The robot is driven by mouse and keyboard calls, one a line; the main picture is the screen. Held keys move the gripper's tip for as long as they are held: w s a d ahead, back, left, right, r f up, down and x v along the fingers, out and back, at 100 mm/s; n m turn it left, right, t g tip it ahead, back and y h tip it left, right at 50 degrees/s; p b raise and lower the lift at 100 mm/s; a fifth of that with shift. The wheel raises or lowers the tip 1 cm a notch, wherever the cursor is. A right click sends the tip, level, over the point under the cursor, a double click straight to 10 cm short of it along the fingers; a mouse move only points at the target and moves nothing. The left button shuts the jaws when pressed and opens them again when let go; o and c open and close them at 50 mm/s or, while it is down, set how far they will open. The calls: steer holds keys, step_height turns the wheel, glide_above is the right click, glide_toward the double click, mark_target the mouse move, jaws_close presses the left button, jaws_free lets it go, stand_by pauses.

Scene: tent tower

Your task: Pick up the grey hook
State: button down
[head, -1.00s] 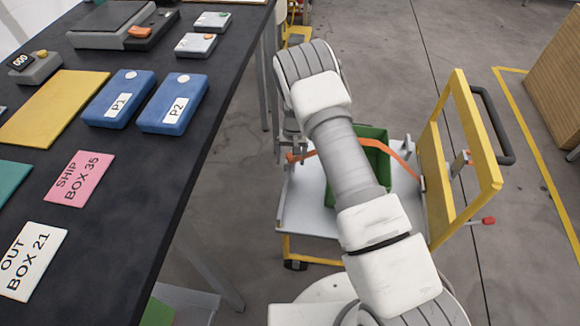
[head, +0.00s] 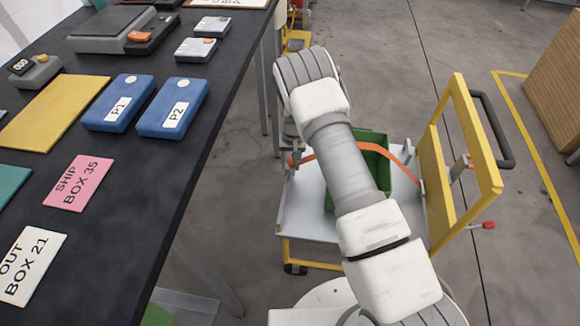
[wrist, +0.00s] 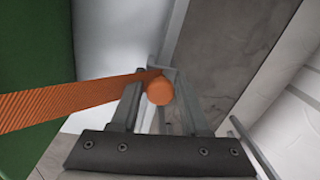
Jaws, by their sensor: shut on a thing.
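The grey hook (wrist: 171,74) shows in the wrist view as a small grey piece at the end of an orange strap (wrist: 70,104), beside a round orange knob (wrist: 160,92). My gripper (wrist: 163,84) is shut on the hook, with one finger on each side. In the head view the strap (head: 400,163) runs across the green bin (head: 372,141) to the left edge of the cart's grey deck (head: 307,207). My gripper (head: 291,150) is over that edge, and my arm hides much of it and the hook.
The cart's yellow frame (head: 459,215) stands right of the bin, with a red-tipped lever (head: 488,225). A dark table (head: 140,190) on the left holds blue P1 (head: 118,102) and P2 (head: 172,107) boxes. Bare floor separates table and cart.

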mark_target(290, 159)
step_height(290, 159, up, 10)
steer(key=p, duration=0.3)
steer(key=shift+r+p, duration=1.7)
steer(key=shift+r, duration=0.8)
